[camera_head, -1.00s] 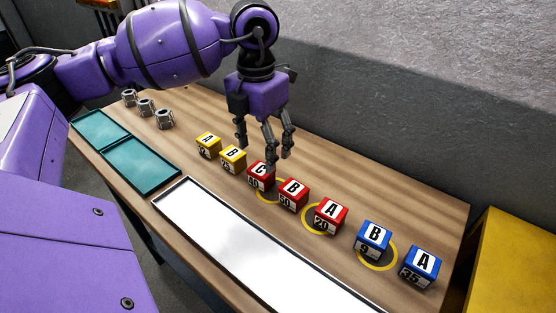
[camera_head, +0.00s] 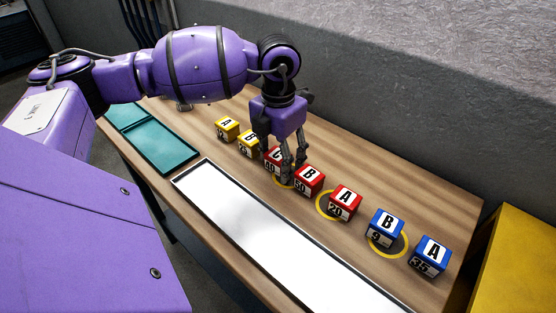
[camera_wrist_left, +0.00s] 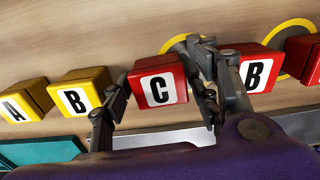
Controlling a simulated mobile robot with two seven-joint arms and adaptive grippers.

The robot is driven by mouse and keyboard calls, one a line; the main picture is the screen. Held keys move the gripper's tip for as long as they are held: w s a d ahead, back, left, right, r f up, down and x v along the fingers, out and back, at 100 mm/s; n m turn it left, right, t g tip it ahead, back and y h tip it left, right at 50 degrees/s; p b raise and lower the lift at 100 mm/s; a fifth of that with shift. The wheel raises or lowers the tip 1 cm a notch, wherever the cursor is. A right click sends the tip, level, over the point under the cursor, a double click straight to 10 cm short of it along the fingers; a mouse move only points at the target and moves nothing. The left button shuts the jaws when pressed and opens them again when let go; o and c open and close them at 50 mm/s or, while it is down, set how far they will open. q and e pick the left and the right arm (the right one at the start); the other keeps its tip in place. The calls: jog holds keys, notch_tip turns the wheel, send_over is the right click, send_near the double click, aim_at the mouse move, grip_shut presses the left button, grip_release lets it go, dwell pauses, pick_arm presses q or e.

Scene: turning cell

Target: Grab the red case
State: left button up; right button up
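Three red cases stand in the row on the table: C (camera_head: 270,156), B (camera_head: 310,180) and A (camera_head: 345,203). My left gripper (camera_head: 282,168) is low over red case C and partly hides it. In the left wrist view, the gripper (camera_wrist_left: 160,88) is open. One finger is between the yellow B case and red case C (camera_wrist_left: 158,88); the other fingers are between C and red case B (camera_wrist_left: 257,70), overlapping B in the picture. I cannot tell whether any finger touches a case. My right gripper is not in view.
Yellow cases A (camera_head: 226,127) and B (camera_head: 248,143) stand left of C; blue cases B (camera_head: 384,227) and A (camera_head: 431,254) stand at the right. A long white tray (camera_head: 178,181) and teal trays (camera_head: 197,154) lie in front. A wall runs behind the table.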

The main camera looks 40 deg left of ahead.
pick_arm(q)
jog(key=c, duration=0.8)
jog(key=shift+c, duration=0.7)
jog(key=shift+r, duration=0.15)
